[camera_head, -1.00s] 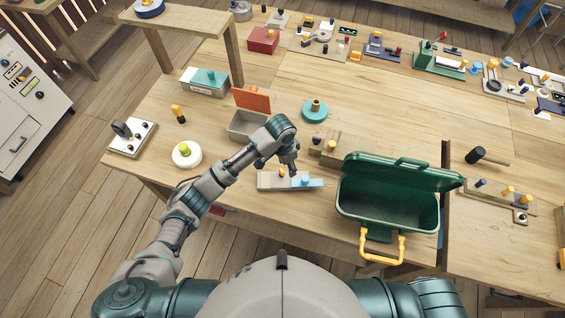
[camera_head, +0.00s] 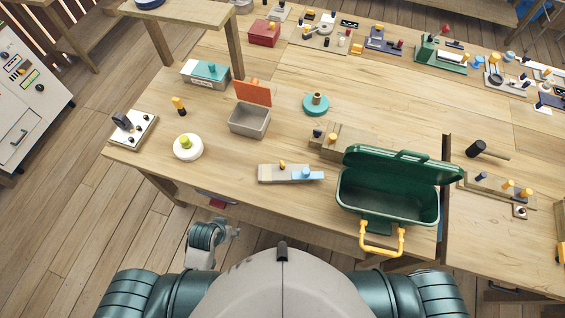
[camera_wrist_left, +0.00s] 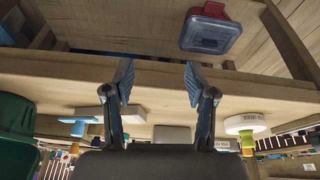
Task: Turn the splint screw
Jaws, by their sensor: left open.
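A flat piece with a beige-grey half and a light blue half (camera_head: 290,173), likely the splint, lies near the table's front edge, left of the green bin. An orange knob (camera_head: 282,166) stands on its pale half and a blue knob (camera_head: 306,173) on its blue half; I cannot tell which is the screw. In the left wrist view, which looks upside down, its blue part (camera_wrist_left: 80,119) shows at the left. My left gripper (camera_head: 232,232) is off the table's front edge, low and left of the piece. In the wrist view its fingers (camera_wrist_left: 158,85) are apart and empty. My right gripper is not visible.
The open green bin (camera_head: 388,200) stands at the front edge, right of the piece. A white round base with a yellow knob (camera_head: 188,148) and an open grey box (camera_head: 248,121) are left. A red box with a blue lid (camera_wrist_left: 209,28) is below the table.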

